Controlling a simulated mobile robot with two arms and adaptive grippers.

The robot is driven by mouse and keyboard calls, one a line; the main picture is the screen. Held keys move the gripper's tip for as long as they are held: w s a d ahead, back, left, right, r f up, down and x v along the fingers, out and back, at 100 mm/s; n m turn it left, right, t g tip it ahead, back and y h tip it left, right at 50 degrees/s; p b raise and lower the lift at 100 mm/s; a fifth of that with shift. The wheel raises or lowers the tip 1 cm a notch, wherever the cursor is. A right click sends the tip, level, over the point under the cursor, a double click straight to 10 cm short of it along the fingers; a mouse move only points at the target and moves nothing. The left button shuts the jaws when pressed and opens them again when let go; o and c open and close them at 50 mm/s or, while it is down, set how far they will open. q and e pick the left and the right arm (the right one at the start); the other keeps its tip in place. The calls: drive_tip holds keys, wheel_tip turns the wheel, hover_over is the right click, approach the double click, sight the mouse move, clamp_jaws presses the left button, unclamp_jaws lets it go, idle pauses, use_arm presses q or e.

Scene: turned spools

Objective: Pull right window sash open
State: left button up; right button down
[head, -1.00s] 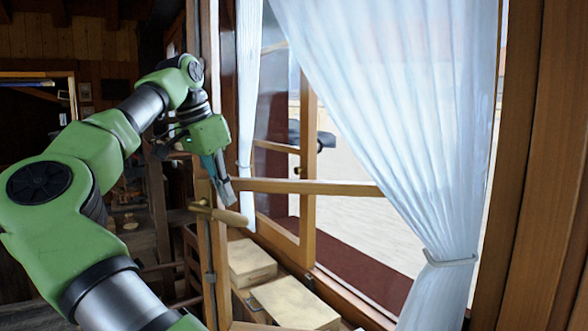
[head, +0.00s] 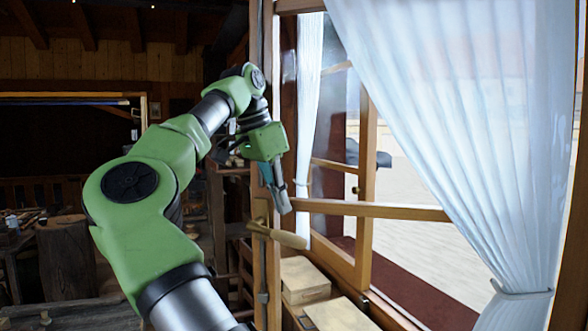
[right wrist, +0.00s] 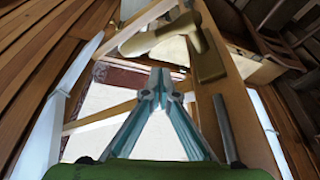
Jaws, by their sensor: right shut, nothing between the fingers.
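The near window sash is a wooden frame with an upright stile (head: 261,110) and a crossbar (head: 385,209) running right behind the curtain. A brass-coloured lever handle (head: 280,236) sticks out from its stile; the handle (right wrist: 165,38) and its plate (right wrist: 207,62) also show in the right wrist view. My right gripper (head: 283,205) points down just above the handle in the head view. In the right wrist view its fingertips (right wrist: 160,78) are together and empty, seemingly apart from the handle. My left gripper is not in view.
White curtains hang at the left (head: 309,100) and right (head: 450,110) of the window. Another wooden sash (head: 366,190) stands open farther back. Wooden boxes (head: 303,279) lie below the handle. Dim workshop furniture fills the left.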

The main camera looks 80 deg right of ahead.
drive_tip(key=v, duration=0.9)
